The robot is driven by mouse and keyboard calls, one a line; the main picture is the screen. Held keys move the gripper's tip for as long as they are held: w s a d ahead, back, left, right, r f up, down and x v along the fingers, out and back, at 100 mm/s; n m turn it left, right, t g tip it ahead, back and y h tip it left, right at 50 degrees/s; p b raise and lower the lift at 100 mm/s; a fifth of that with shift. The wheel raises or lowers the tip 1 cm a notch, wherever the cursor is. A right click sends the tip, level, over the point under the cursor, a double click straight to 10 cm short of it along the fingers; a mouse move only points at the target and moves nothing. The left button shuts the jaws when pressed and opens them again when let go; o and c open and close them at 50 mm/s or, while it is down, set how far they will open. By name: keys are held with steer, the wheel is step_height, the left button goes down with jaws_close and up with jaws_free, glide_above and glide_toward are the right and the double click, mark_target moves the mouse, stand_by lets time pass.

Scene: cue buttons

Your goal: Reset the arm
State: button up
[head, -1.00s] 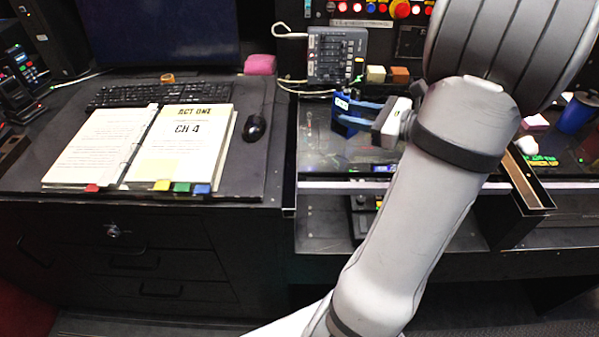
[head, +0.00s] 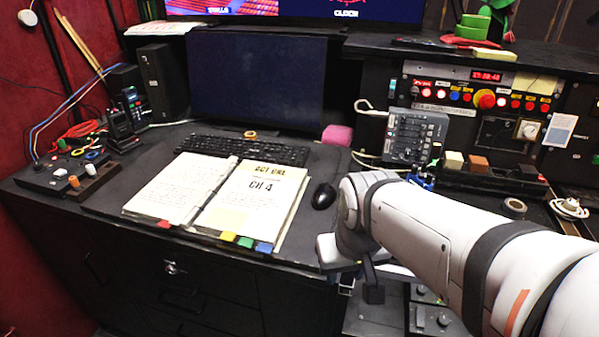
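My arm reaches in from the lower right, and its grey-white wrist end is bent down in front of the desk's front edge. My gripper (head: 372,287) appears as a small dark part below the wrist, beside the drawer unit. Its fingers are too small and partly hidden, so I cannot tell whether they are open or shut. I see nothing clearly held. A blue object (head: 421,181) shows just behind the arm, partly covered by it.
An open script binder (head: 190,190), a keyboard (head: 243,149) and a mouse (head: 323,196) lie on the desk. A small mixer (head: 414,137) and a panel of lit buttons (head: 485,98) stand at the back right. Dark drawers (head: 215,290) lie below the desk.

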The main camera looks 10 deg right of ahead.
steer(key=p+v, duration=0.4)
steer(key=v, duration=0.1)
steer(key=shift+w, duration=0.25)
stand_by(0.8)
